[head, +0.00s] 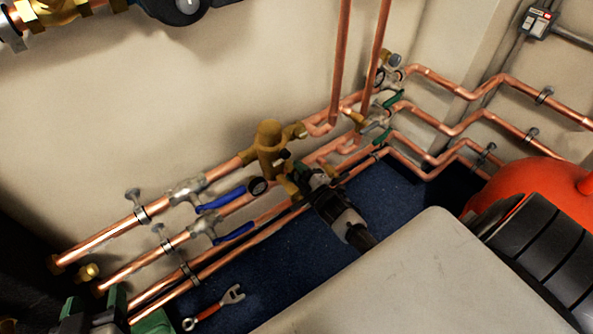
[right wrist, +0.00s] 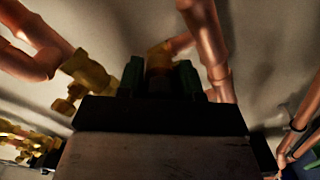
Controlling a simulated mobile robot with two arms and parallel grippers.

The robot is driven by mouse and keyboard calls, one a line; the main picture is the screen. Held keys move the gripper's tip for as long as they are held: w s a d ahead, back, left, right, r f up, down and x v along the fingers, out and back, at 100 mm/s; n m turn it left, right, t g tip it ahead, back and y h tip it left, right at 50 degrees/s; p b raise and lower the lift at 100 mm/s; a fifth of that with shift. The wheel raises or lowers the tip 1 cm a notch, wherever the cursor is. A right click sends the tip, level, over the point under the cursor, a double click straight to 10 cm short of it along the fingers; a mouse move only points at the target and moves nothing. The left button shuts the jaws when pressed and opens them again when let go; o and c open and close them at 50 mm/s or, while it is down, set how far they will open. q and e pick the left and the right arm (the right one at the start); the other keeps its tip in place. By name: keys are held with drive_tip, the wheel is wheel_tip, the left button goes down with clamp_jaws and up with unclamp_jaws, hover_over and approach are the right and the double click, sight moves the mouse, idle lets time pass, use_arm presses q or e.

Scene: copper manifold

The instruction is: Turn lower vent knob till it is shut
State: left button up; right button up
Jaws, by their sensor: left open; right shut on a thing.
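My right gripper (head: 308,178) reaches in from the lower right to the pipes, just below the brass valve body (head: 270,150). In the right wrist view its two green fingers (right wrist: 158,80) are closed on a small brownish, shadowed piece, which I take as the lower vent knob (right wrist: 158,60). In the head view the gripper hides most of this knob, and its turn angle cannot be read. My left gripper (head: 135,308) is open at the lower left corner, partly cut off, with green fingers near the pipe ends and away from the knob.
Copper pipes run along the wall, with blue lever handles (head: 222,198) to the left and green handles (head: 383,137) to the right. A wrench (head: 215,308) lies on the dark blue floor (head: 275,265). A red tank (head: 535,190) stands at the right.

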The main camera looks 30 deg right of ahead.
use_arm(q)
drive_tip(key=shift+f, duration=0.15)
use_arm(e)
drive_tip(key=o, duration=0.9)
drive_tip(key=shift+s, duration=0.25)
use_arm(q)
drive_tip(key=s+a+f+g+y+p, duration=0.1)
drive_tip(key=s+a+f+g+p, duration=0.1)
drive_tip(key=s+f+g, duration=0.3)
drive_tip(key=shift+s+a+f+g+y, duration=0.2)
drive_tip(key=shift+s+a+g+y, duration=0.25)
drive_tip(key=shift+s+g, duration=0.4)
use_arm(e)
drive_tip(key=shift+s+d, duration=0.15)
drive_tip(key=shift+s, duration=1.6)
drive_tip(key=shift+s+d, duration=0.15)
drive_tip(key=shift+s, duration=1.55)
drive_tip(key=shift+s+d, duration=0.15)
drive_tip(key=shift+s, duration=1.6)
